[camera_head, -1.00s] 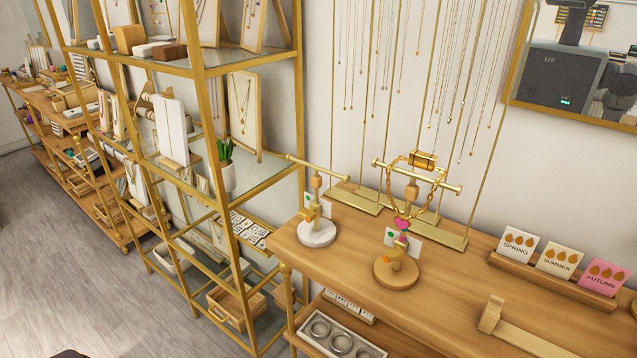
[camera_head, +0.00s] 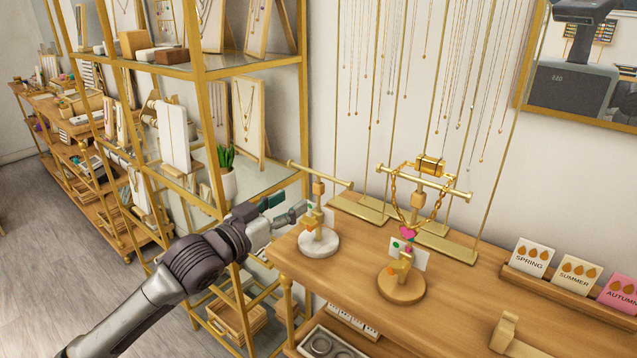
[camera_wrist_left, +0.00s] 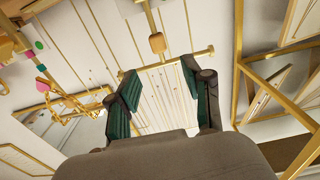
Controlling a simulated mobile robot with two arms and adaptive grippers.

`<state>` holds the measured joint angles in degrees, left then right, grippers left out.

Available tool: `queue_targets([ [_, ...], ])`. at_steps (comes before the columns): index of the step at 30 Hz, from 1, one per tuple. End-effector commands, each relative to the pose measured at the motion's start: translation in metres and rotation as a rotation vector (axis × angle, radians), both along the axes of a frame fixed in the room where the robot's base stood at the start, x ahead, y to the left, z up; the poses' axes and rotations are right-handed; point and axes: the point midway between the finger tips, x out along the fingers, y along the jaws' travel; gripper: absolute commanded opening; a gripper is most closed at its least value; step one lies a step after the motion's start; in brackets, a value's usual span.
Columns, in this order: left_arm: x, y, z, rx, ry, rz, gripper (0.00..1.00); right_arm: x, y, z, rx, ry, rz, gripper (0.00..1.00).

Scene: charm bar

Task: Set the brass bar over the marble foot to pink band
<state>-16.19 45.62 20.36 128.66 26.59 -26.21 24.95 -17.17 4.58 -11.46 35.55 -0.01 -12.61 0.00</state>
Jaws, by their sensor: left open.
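The brass bar (camera_head: 320,174) sits level at the top of the stand with the white marble foot (camera_head: 318,243). A wooden block (camera_head: 318,188) is just under the bar on the post. A white card (camera_head: 326,216) is partly hidden behind this stand; I cannot make out a pink band there. My left gripper (camera_head: 286,208) is open, left of the post and below the bar in the head view. In the left wrist view the bar (camera_wrist_left: 176,60) crosses ahead of the two spread fingers (camera_wrist_left: 160,88), apparently with nothing held. My right gripper is out of view.
A second stand with a round wooden foot (camera_head: 401,286) is to the right, its bar (camera_head: 450,186) carrying a gold chain with a pink heart. A brass shelf unit (camera_head: 200,130) is close on the left. Season cards (camera_head: 530,256) stand in a wooden rack at the right.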

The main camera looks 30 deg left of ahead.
Motion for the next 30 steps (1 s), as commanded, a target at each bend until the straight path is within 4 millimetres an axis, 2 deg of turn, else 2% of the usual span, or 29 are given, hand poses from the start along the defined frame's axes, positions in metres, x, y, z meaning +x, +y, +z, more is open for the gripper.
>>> queue_targets([
  [9, 0.062, -0.004, 0.003, -0.002, -0.002, 0.002, 0.5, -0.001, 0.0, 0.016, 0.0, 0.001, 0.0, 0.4],
  [15, 0.09, -0.007, 0.002, -0.001, 0.0, 0.002, 0.5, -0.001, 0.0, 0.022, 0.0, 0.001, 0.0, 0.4],
  [21, 0.101, -0.008, 0.0, 0.0, 0.001, 0.001, 0.5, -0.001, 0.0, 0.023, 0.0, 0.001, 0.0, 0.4],
  [28, 0.101, -0.008, -0.001, 0.001, 0.002, 0.001, 0.5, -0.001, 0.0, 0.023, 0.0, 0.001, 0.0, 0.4],
  [29, 0.101, -0.008, -0.001, 0.001, 0.002, 0.001, 0.48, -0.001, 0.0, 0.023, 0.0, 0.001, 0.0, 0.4],
  [30, 0.101, -0.008, -0.001, 0.001, 0.002, 0.001, 0.42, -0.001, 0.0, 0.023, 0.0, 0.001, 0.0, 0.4],
])
